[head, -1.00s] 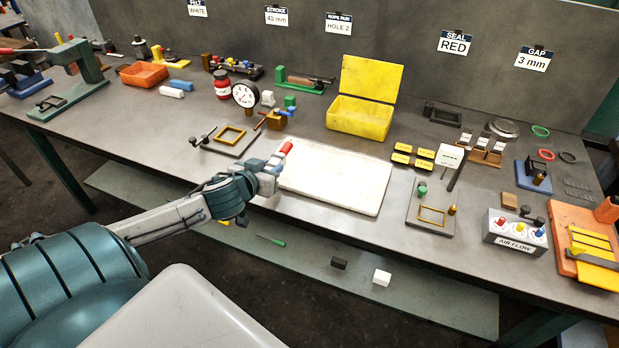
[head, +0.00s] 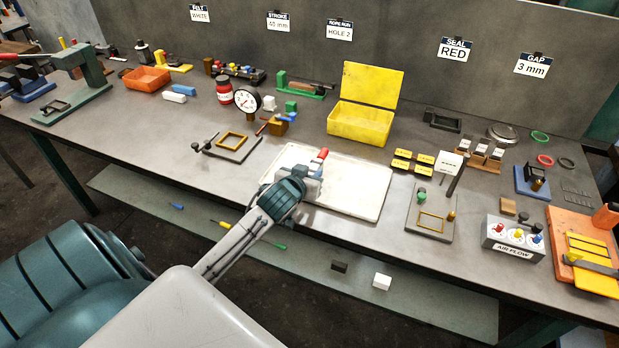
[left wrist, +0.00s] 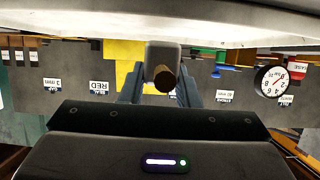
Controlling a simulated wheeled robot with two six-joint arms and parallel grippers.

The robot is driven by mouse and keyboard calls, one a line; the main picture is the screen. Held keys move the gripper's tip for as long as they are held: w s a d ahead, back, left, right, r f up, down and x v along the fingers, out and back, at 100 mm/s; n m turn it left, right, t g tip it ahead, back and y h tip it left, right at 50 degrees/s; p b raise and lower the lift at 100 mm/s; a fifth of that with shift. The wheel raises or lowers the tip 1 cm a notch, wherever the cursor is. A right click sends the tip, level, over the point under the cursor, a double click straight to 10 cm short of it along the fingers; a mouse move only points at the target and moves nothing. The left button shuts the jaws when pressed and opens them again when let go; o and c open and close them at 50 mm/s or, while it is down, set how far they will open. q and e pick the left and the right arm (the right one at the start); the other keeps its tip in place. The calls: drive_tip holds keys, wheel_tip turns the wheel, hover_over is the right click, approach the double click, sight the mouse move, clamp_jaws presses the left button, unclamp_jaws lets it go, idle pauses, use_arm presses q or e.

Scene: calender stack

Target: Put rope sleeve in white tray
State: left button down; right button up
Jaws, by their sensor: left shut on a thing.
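The white tray (head: 362,190) lies flat near the front of the bench in the head view. Its pale underside or rim also fills the top of the left wrist view (left wrist: 80,18). My left gripper (head: 316,168) is over the left part of the tray and is shut on the rope sleeve (head: 322,154), which shows a red end in the head view. In the left wrist view the held piece (left wrist: 161,58) is a pale grey body with a brown round end between the fingers. The gripper hides part of it. My right gripper is not in view.
A yellow open box (head: 360,122) stands behind the tray. A fixture plate (head: 430,212) is close on the right. The tray's right part is clear.

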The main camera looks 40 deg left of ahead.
use_arm(q)
wheel_tip(320, 180, down, 2)
drive_tip(key=shift+f, duration=0.15)
drive_tip(key=c, duration=1.1)
unclamp_jaws()
